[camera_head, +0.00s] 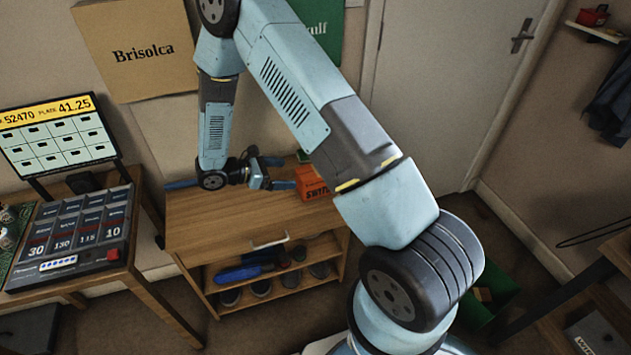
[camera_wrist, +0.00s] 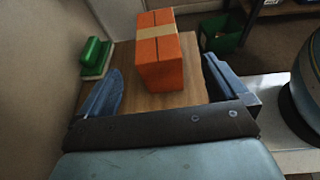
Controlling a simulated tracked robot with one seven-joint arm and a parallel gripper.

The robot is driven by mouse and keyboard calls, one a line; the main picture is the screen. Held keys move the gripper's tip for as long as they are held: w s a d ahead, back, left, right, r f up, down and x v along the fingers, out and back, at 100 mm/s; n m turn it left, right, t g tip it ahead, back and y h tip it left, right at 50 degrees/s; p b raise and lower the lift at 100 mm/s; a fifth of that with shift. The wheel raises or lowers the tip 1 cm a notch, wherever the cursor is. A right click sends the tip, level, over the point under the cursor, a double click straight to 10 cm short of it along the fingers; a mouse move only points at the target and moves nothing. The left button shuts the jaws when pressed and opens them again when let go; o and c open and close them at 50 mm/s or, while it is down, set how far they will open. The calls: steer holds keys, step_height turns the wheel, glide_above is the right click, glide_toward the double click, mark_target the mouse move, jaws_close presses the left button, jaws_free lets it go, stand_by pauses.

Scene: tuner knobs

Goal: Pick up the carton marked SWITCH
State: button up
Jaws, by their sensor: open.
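The orange carton (camera_head: 313,183) stands upright on the right part of the wooden cabinet top, and dark lettering that reads SWITCH, partly cut off, shows on its side. In the wrist view the carton (camera_wrist: 160,52) has a tan tape strip and stands ahead of my gripper, in line with the gap between the fingers. My gripper (camera_head: 279,172) is at the left of the carton, low over the cabinet top. In the wrist view my gripper (camera_wrist: 160,88) is open and empty, with one blue finger on each side. I cannot tell whether the fingertips reach past the carton's near face.
A green-handled brush or block (camera_wrist: 95,56) lies left of the carton by the wall. The wooden cabinet (camera_head: 225,225) has shoes on open shelves below. A green bin (camera_head: 490,297) stands on the floor at right.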

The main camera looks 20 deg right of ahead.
mark_target(311, 171)
steer(key=x, duration=0.6)
steer(key=shift+w+r+x, duration=0.1)
steer(key=shift+r+x, duration=0.1)
steer(key=shift+x, duration=1.15)
steer(key=shift+w+r+x, duration=0.1)
steer(key=shift+r+x, duration=0.05)
steer(key=shift+x, duration=1.2)
steer(key=shift+d, duration=0.1)
steer(key=c, duration=1)
steer(key=shift+r, duration=0.1)
